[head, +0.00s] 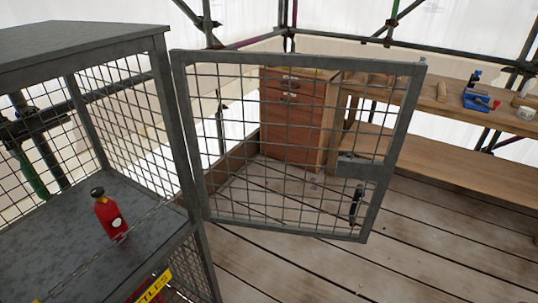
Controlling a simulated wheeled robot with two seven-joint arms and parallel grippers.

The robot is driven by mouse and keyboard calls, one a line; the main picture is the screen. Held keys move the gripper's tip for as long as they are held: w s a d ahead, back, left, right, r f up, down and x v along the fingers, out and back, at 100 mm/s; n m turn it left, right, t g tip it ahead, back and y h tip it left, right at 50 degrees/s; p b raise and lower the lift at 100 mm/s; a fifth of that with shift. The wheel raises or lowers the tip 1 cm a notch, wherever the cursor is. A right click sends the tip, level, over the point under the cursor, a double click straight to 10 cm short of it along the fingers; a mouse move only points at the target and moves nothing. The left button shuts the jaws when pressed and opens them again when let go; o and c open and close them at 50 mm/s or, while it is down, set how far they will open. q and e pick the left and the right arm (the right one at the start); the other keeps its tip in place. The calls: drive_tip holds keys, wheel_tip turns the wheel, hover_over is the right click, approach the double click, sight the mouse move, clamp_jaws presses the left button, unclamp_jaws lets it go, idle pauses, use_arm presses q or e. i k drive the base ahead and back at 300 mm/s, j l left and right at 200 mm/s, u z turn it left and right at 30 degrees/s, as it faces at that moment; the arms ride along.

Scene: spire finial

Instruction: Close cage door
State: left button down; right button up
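The cage (183,130) stands at the left, a grey metal frame with mesh sides and a solid top. Its door (375,195), a grey frame with wire mesh, stands wide open and reaches out to the right from the cage's right front post. A dark handle (356,203) and a latch plate (358,168) sit near the door's free edge. A red bottle (108,215) with a dark cap stands on the cage shelf (50,225). Neither of my grippers is in view.
A wooden workbench (470,150) with a blue tool (478,99) and other items runs along the right back. A brown drawer cabinet (290,115) shows through the door mesh. The plank floor (440,240) in front of the door is clear. A yellow label (155,288) shows low on the cage.

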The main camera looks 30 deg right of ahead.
sight(381, 171)
drive_tip(key=k+l+u, duration=0.15)
drive_tip(key=l, duration=0.25)
drive_tip(key=l+u, duration=0.15)
drive_tip(key=l, duration=0.25)
drive_tip(key=k+l+u, duration=0.15)
drive_tip(key=l, duration=0.2)
drive_tip(key=k+l+u, duration=0.2)
drive_tip(key=l, duration=0.2)
drive_tip(key=k+l+u, duration=0.15)
drive_tip(key=l, duration=0.2)
drive_tip(key=k+l+u, duration=0.15)
drive_tip(key=l, duration=0.2)
drive_tip(key=i+l+u, duration=0.15)
drive_tip(key=l+u, duration=0.25)
drive_tip(key=l, duration=0.45)
drive_tip(key=l+u, duration=0.4)
drive_tip(key=l, duration=0.45)
drive_tip(key=i+l+u, duration=0.2)
drive_tip(key=l, duration=0.35)
drive_tip(key=k+j+u, duration=0.15)
drive_tip(key=j, duration=0.25)
drive_tip(key=k, duration=0.05)
